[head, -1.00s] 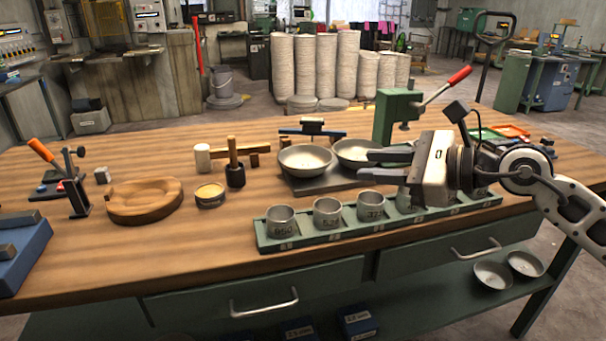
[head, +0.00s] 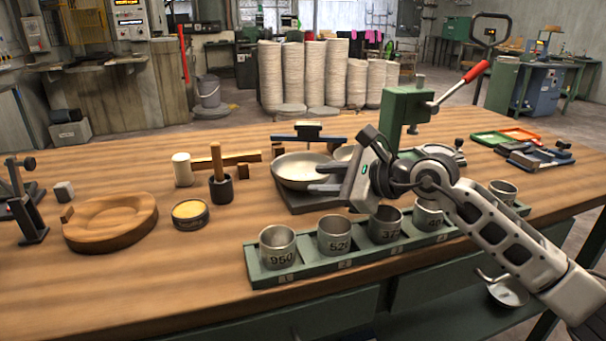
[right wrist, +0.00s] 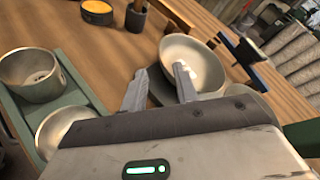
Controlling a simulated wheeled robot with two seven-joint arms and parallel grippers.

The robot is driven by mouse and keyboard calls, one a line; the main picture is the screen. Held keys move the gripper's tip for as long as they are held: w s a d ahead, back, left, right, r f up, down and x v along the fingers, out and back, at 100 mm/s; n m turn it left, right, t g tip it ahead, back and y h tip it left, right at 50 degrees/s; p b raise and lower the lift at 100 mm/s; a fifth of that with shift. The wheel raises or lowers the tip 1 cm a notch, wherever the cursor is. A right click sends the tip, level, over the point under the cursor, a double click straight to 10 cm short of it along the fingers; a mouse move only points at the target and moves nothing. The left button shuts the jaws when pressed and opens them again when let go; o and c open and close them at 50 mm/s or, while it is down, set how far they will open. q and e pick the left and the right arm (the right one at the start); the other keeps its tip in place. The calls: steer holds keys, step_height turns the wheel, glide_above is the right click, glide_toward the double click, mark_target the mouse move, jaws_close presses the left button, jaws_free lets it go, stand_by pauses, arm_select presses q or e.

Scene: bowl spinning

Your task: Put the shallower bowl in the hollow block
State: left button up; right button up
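Two pale metal bowls stand side by side on a dark plate (head: 300,204). The left bowl (head: 296,168) shows well; the right bowl (head: 345,153) is mostly hidden behind my right gripper. I cannot tell which is shallower. The hollow block (head: 112,218), a round wooden block with a dished top, lies empty at the left. My right gripper (head: 319,178) is open at the left bowl's right side. In the right wrist view, its fingers (right wrist: 158,82) appear either side of the bowl's rim (right wrist: 194,62); contact is unclear. My left gripper is out of view.
A green rack (head: 262,272) of numbered metal cups runs along the front, below my right arm. A mallet in a dark cup (head: 220,190) and a yellow-topped tin (head: 190,213) stand between block and bowls. A green lever press (head: 405,110) stands behind. The table's front left is clear.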

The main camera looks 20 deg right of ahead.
steer(key=shift+p+x, duration=0.3)
steer(key=shift+x, duration=2.7)
steer(key=shift+d, duration=0.15)
jaws_close()
